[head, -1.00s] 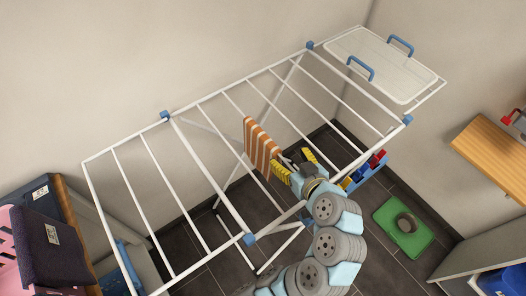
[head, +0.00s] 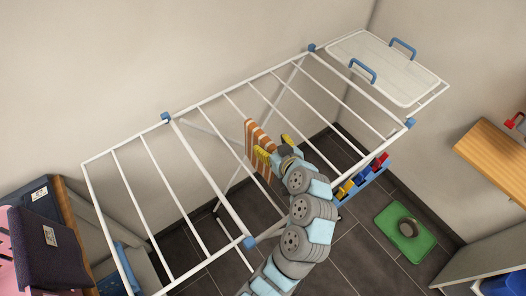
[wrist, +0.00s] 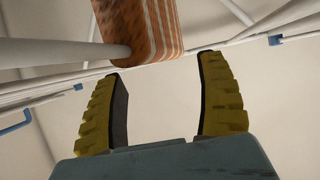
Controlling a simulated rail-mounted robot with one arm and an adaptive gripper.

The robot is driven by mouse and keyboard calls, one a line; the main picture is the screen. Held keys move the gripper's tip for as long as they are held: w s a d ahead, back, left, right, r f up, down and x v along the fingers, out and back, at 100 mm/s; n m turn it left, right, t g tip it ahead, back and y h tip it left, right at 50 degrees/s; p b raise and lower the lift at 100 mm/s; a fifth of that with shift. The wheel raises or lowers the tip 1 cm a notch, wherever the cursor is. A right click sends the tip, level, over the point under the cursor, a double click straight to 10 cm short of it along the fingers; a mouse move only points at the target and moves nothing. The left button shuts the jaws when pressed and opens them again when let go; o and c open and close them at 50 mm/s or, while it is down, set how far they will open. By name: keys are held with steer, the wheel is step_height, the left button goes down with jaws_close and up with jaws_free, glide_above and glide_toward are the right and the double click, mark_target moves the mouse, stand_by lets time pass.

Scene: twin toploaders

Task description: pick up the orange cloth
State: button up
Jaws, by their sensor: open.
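The orange cloth (head: 258,136), with pale stripes, hangs over a bar of the white drying rack (head: 207,183) in the head view. In the wrist view the cloth (wrist: 139,30) shows at the top, beyond the fingertips and left of the middle of the gap. My gripper (head: 273,146) is right at the cloth's right side in the head view, covering part of it. In the wrist view my gripper (wrist: 160,68) has its two yellow fingers wide apart with nothing between them. Whether a finger touches the cloth I cannot tell.
Rack bars run close around my gripper. A white tray with blue handles (head: 387,65) lies on the rack's far right end. A blue holder with coloured pieces (head: 364,178) is below right. A green mat (head: 403,235) lies on the floor. A pink basket (head: 12,250) stands at left.

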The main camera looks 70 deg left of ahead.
mark_target(265, 139)
steer(key=shift+x, duration=3.1)
steer(key=shift+s, duration=0.15)
jaws_close()
